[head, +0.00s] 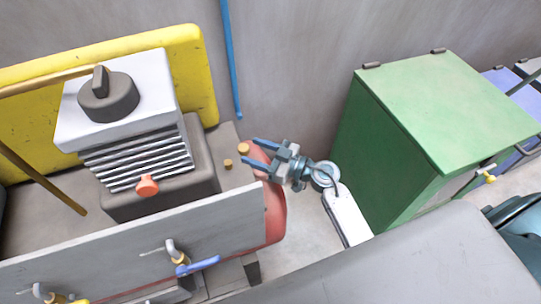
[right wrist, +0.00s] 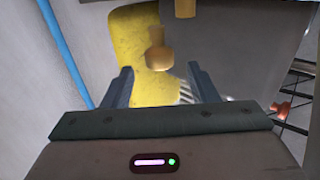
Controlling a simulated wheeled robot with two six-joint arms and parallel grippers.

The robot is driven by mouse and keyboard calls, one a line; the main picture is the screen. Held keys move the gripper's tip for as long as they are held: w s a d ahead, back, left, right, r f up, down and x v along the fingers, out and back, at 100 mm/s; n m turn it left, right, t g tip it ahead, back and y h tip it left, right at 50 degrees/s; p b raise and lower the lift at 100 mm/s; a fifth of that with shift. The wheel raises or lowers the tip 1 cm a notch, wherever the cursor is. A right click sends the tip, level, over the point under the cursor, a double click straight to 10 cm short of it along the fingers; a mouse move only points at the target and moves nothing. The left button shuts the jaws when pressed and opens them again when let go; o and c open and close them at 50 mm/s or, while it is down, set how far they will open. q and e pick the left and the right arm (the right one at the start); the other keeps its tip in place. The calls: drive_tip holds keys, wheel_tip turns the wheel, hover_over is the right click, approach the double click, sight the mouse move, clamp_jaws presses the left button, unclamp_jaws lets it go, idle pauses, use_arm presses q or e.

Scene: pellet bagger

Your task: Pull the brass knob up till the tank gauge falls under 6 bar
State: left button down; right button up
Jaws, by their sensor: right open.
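Two small brass pieces show near the red tank end (head: 276,215) in the head view: one (head: 243,149) close to my right gripper, the other (head: 228,163) a little left and lower. My right gripper (head: 254,152) is open, its two blue-grey fingers pointing left on either side of the nearer piece. In the right wrist view a brass knob (right wrist: 158,57) with a narrow neck appears between and beyond the finger tips, not gripped. Another brass piece (right wrist: 185,8) is cut off at the top edge. No readable tank gauge shows. My left gripper is not in view.
A grey finned pump block (head: 140,150) with a red-orange knob (head: 147,185) stands left of the brass pieces. A grey panel (head: 140,250) with taps and a blue lever (head: 198,266) is in front. A green cabinet (head: 430,120) stands right; a blue pipe (head: 231,60) runs down the wall.

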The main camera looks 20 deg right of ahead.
sight(248, 149)
drive_tip(key=x, duration=0.4)
drive_tip(key=shift+w+a, duration=0.15)
drive_tip(key=shift+w, duration=0.05)
drive_tip(key=shift+w+a, duration=0.5)
drive_tip(key=shift+c, duration=0.2)
drive_tip(key=c, duration=1)
drive_tip(key=shift+r+p, duration=0.85)
drive_tip(key=shift+p, duration=0.75)
drive_tip(key=shift+w+r, duration=0.1)
drive_tip(key=shift+r, duration=0.1)
drive_tip(key=o, duration=1)
drive_tip(key=shift+o, duration=0.2)
drive_tip(key=shift+f, duration=0.15)
